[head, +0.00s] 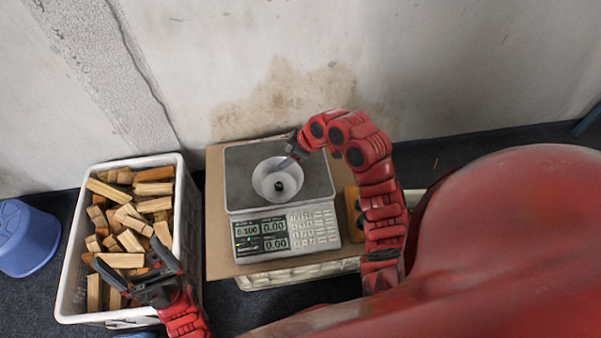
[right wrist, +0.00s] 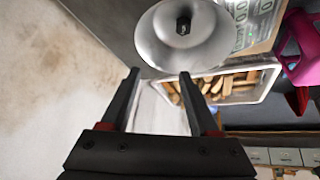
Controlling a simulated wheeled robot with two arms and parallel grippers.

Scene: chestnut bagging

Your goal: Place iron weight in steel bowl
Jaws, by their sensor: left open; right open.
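The steel bowl (head: 266,182) sits on the plate of a scale. A small dark iron weight (head: 279,186) lies inside the bowl, near its middle. In the right wrist view the bowl (right wrist: 158,50) is just beyond my fingertips, with the weight (right wrist: 183,22) in it. My right gripper (head: 292,155) is open and empty at the upper right rim of the bowl; its two fingers (right wrist: 160,78) show apart in the right wrist view. My left gripper (head: 132,271) is open above the front of the wood crate, holding nothing that I can see.
The scale (head: 320,226) stands on a cardboard-topped box; its display shows figures. A white crate (head: 66,270) full of wood blocks (head: 129,214) is on the left. A blue tub (head: 26,240) is at far left. A brown wooden block (head: 352,208) lies beside my right arm. A wall stands behind.

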